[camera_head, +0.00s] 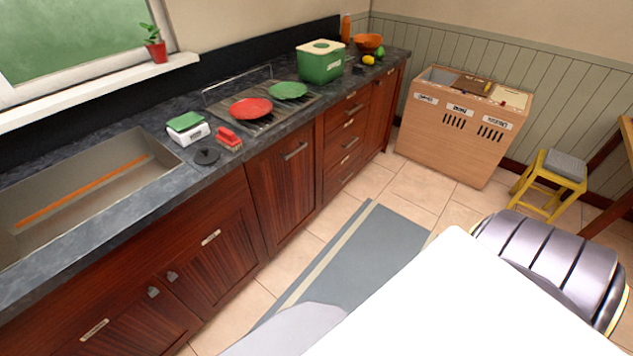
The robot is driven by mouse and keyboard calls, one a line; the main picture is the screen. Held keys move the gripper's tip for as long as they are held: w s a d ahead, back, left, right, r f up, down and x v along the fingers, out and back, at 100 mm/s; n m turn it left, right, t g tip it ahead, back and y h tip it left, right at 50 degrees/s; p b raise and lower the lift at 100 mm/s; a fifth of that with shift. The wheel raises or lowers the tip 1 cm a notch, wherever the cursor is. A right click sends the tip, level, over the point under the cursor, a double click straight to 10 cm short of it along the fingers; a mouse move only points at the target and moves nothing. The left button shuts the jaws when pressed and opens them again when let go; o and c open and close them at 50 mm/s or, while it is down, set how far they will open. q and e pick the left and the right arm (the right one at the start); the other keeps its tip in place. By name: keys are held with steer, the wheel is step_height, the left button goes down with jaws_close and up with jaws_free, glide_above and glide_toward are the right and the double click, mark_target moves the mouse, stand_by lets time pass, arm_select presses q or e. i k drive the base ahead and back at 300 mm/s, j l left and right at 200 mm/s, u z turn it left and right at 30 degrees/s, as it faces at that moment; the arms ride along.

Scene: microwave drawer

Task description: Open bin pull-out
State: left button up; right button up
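A tall dark-wood cabinet front (283,190) with a horizontal metal handle (295,151) near its top is in the lower cabinet row. It looks shut, flush with its neighbours. It may be the bin pull-out, but no bin shows and no label marks it. To its right is a stack of shut drawers (345,139). To its left are shut cabinet doors (212,250) under the sink. Neither of my grippers is in view. A white part and a ribbed grey part at the lower right look like my own body and hide some floor.
A wooden sorting unit (452,148) with labelled compartments stands at the back wall. A yellow stool (548,190) is to its right. A grey mat (345,258) lies before the cabinets. Tiled floor (400,195) is clear between mat and unit. The counter holds dishes and a green box (320,67).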

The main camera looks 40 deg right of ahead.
mark_target(285, 179)
steer(key=z, duration=1)
